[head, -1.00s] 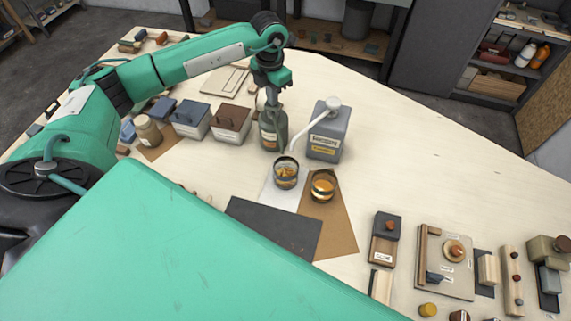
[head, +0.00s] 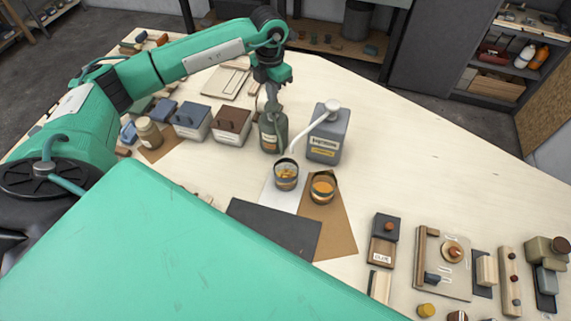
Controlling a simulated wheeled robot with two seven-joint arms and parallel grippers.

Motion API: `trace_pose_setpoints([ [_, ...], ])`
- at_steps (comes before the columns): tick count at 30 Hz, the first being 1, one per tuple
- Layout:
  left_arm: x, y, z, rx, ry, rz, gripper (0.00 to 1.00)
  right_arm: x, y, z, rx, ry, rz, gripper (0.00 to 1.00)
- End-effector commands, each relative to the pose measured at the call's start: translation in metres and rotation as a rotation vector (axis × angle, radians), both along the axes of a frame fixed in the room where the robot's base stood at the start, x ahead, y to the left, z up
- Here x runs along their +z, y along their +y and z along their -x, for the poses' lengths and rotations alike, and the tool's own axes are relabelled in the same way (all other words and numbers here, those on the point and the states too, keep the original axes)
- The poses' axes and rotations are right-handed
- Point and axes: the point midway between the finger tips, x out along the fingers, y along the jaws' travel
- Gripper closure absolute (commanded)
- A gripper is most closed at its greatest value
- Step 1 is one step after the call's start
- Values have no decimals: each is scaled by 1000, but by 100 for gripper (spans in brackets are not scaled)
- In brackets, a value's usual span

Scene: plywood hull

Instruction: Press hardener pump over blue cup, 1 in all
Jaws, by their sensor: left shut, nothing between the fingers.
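A green bottle (head: 273,137) with an orange-marked label stands upright near the middle of the bench. My left gripper (head: 271,98) is shut and empty, pointing down at the top of this bottle. The fingers hide the bottle's top, and I cannot tell whether they touch it. A grey jug (head: 326,145) with a white pump head and long spout stands just right of the bottle. The spout reaches down left towards a cup (head: 286,176) with amber contents on white paper. A second cup (head: 323,188) with amber contents is on brown paper. Neither cup looks clearly blue. My right gripper is not in view.
Lidded boxes (head: 232,124) and a jar (head: 148,133) stand left of the bottle. A dark mat (head: 272,230) lies in front of the cups. Wooden fixtures (head: 445,262) fill the front right. The bench right of the jug is clear.

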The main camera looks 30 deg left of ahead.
Motion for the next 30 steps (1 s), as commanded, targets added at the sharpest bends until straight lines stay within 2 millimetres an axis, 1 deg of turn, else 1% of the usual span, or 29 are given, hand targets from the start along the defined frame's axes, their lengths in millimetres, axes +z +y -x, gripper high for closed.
trace_pose_setpoints([
  [15, 51, 0, 0, 0, -2, 1, 100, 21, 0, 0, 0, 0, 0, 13],
  [18, 58, 0, 0, 1, -1, -1, 100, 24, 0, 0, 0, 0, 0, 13],
  [30, 58, 0, 0, 0, 0, 0, 100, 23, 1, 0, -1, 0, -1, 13],
])
